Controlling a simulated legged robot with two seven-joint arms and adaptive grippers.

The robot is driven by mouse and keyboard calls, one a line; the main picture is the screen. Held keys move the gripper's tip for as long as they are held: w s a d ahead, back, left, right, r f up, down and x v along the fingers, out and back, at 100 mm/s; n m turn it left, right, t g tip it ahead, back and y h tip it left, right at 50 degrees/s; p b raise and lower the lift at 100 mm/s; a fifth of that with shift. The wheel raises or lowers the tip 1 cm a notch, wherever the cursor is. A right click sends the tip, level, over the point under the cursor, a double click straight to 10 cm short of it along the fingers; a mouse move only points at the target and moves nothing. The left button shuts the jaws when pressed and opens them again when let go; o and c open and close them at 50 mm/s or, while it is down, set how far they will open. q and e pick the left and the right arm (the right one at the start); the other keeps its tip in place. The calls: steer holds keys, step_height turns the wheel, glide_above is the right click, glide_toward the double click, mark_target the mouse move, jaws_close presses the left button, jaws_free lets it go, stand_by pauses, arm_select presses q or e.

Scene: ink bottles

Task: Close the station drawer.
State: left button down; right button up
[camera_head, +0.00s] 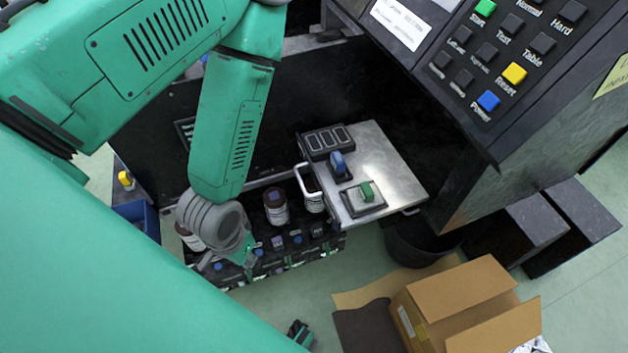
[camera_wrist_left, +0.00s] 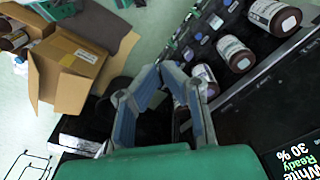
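The station drawer (camera_head: 325,244) stands open below the black station in the head view. Brown bottles, such as one with a white label (camera_head: 276,208), stand in it, and a row of small coloured caps runs along its outer side. My left gripper (camera_head: 240,262) is at the drawer's outer left side, partly hidden by its own wrist. In the left wrist view my left gripper (camera_wrist_left: 162,70) has its fingertips together with nothing seen between them, close to the bottles (camera_wrist_left: 237,54). Contact with the drawer cannot be told. A small dark part at the head view's bottom edge may be my right gripper.
A metal panel (camera_head: 397,170) with blue and green switches juts out right of the bottles. The button console (camera_head: 500,55) is above right. An open cardboard box (camera_head: 455,300) and a dark mat (camera_head: 368,328) lie on the floor. A dark bin (camera_head: 420,245) stands under the station.

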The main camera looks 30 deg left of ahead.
arm_select(q)
steer(key=w+r+n+t+h+b, duration=0.1)
steer(key=w+r+n, duration=0.45)
steer(key=n, duration=0.85)
steer(key=w+r+n+t+h+b, duration=0.1)
steer(key=w+r+n+t+h, duration=0.15)
steer(key=w+n, duration=0.85)
steer(key=w+d+f+n+b, duration=0.2)
steer(key=w+d+f+b, duration=0.1)
steer(key=f, duration=0.5)
steer(key=shift+w+d+g+y, duration=0.4)
steer(key=shift+w+d, duration=0.2)
steer(key=shift+d, duration=0.7)
